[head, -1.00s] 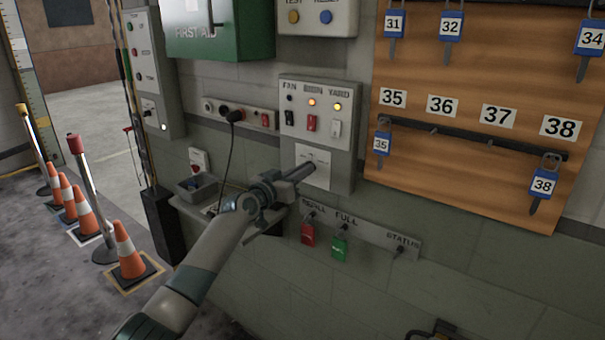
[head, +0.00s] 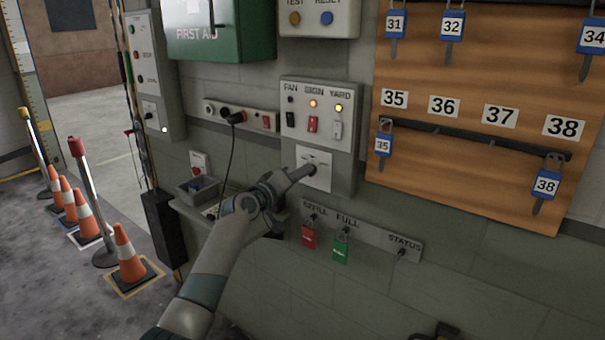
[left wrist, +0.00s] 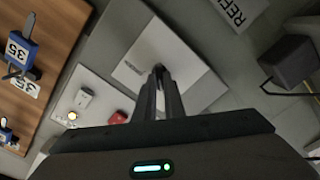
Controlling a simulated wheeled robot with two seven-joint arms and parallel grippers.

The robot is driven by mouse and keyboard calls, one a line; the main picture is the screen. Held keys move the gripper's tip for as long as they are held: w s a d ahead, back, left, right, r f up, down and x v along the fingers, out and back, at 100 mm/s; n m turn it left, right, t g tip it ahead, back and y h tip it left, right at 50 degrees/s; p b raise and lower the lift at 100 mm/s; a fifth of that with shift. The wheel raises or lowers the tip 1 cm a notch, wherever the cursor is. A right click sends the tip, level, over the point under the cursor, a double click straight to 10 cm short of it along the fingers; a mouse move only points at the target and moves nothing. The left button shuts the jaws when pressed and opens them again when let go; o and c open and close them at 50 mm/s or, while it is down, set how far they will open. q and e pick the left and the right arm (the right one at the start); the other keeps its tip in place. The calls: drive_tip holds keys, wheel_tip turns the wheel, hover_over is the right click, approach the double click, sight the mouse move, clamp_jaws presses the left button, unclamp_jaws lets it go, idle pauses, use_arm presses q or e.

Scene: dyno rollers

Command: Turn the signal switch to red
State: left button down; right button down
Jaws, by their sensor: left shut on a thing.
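A grey control box (head: 345,88) hangs on the wall, with three small rocker switches under lights. Below them is a white plate (head: 318,183) with small print I cannot read. My left gripper (head: 312,170) reaches this plate from the lower left. In the left wrist view its fingers (left wrist: 159,72) are shut on a small dark knob at the plate, which I take for the signal switch. The fingers hide most of the knob, so I cannot tell which way it points. My right gripper is not in view.
A wooden board (head: 470,185) with numbered padlocks is on the right. A rail (head: 372,238) with red and green tags hangs below the box. A small shelf (head: 190,208) with a grey bin stands left of my arm. Traffic cones (head: 127,258) stand on the floor at the left.

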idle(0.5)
use_arm(q)
drive_tip(key=c, duration=1.8)
unclamp_jaws()
drive_tip(key=shift+c, duration=0.2)
drive_tip(key=shift+a, duration=0.1)
drive_tip(key=b+v, duration=0.4)
drive_tip(key=v, duration=1.3)
drive_tip(key=shift+s, duration=0.15)
